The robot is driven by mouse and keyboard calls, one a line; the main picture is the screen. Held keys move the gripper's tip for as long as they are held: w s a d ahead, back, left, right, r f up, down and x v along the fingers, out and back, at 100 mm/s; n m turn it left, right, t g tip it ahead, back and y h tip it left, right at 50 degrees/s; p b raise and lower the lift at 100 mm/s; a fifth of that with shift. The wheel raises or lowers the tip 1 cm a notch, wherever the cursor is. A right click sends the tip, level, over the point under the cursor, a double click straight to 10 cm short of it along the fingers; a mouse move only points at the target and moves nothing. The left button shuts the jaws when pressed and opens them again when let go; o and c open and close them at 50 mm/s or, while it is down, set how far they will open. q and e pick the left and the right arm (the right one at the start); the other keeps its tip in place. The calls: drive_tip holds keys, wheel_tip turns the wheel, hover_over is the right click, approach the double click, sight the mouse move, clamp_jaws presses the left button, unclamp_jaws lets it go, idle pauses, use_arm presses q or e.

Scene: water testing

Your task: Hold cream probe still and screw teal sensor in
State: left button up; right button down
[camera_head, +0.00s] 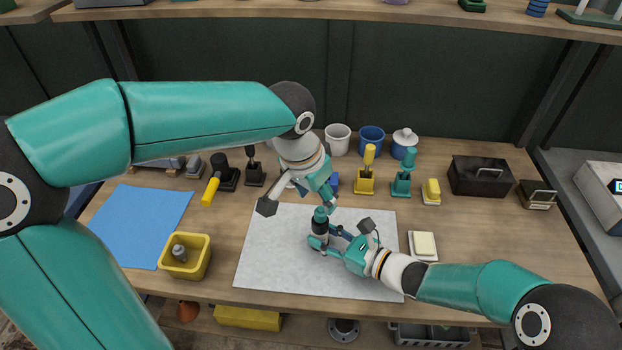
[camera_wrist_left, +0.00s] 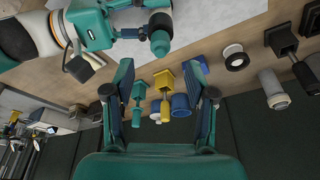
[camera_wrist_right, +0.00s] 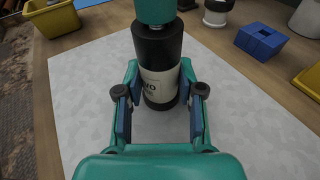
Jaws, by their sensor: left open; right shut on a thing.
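The cream probe (camera_wrist_right: 160,88) stands upright over the pale mat, with a black collar and a cream label with dark lettering. My right gripper (camera_wrist_right: 158,105) is shut around its body; in the head view it comes in from the right (camera_head: 322,243). The teal sensor (camera_head: 320,215) sits on top of the probe's black collar; how deep it is seated I cannot tell. It also shows in the left wrist view (camera_wrist_left: 160,42). My left gripper (camera_head: 329,203) is open and empty, close above and beside the sensor, with its fingers apart (camera_wrist_left: 165,72).
The mat (camera_head: 270,275) is otherwise clear. A yellow bin (camera_head: 165,262) holding a small grey piece and a blue sheet (camera_head: 150,215) lie left. Several coloured stands, cups (camera_head: 338,140) and a black box (camera_head: 480,177) line the back. A cream block on a tray (camera_head: 423,246) is right.

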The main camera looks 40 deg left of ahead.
sight(321, 208)
use_arm(q)
drive_tip(key=v, duration=0.5)
drive_tip(key=shift+s+r, duration=0.1)
drive_tip(key=shift+r, duration=0.3)
drive_tip(key=shift+s, duration=0.15)
drive_tip(key=shift+c, duration=1.3)
drive_tip(key=w+f+g, duration=0.2)
drive_tip(key=w+g, duration=0.1)
drive_tip(key=shift+w+d+f+n, duration=0.1)
drive_tip(key=shift+w+f+n, duration=0.2)
drive_tip(key=shift+f+n, duration=0.1)
drive_tip(key=shift+f, duration=4.4)
